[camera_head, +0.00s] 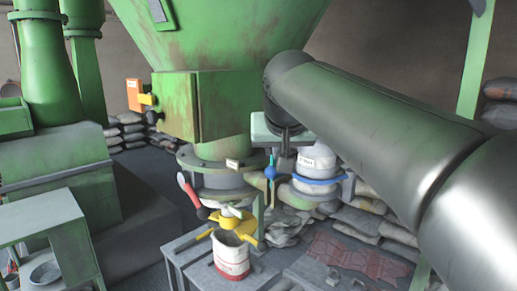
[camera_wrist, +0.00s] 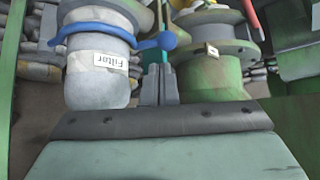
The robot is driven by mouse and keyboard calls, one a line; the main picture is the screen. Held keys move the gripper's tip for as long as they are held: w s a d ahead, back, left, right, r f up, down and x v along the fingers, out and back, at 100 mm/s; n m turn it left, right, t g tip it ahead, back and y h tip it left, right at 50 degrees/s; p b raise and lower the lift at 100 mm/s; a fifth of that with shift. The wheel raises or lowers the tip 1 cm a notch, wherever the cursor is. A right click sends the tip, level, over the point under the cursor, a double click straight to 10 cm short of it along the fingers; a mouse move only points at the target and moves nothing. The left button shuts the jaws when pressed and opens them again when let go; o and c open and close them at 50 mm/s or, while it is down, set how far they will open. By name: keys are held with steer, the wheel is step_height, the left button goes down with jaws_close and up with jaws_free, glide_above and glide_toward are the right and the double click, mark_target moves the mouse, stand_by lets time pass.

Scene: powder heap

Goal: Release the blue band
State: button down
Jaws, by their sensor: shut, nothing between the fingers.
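The blue band (camera_head: 318,180) wraps around a pale grey filter bag (camera_head: 318,160) labelled "Filter". In the wrist view the blue band (camera_wrist: 98,31) circles the upper part of the bag (camera_wrist: 98,75) and runs right to a round blue knob (camera_wrist: 168,40). The knob (camera_head: 270,173) also shows in the head view, left of the bag. My gripper (camera_wrist: 158,70) is shut and empty, with its fingertips close to the knob. Whether they touch it I cannot tell. In the head view my arm hides most of the gripper.
A green flanged pipe (camera_wrist: 210,70) stands right of my fingers. A yellow fitting (camera_head: 235,225) sits above a white and red sack (camera_head: 231,255) on a grey table (camera_head: 190,262). A red-ended lever (camera_head: 187,188) sticks out left of the pipe. Stacked sacks (camera_head: 360,222) lie behind.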

steer(key=shift+w+a+r, duration=0.2)
steer(key=shift+a+r, duration=0.1)
steer(key=shift+r, duration=0.2)
steer(key=shift+w+a+r, duration=0.2)
steer(key=shift+a+r, duration=0.05)
steer(key=shift+r, duration=0.2)
steer(key=shift+f, duration=0.1)
steer(key=p+x, duration=0.2)
steer(key=x, duration=0.8)
steer(key=shift+w, duration=0.1)
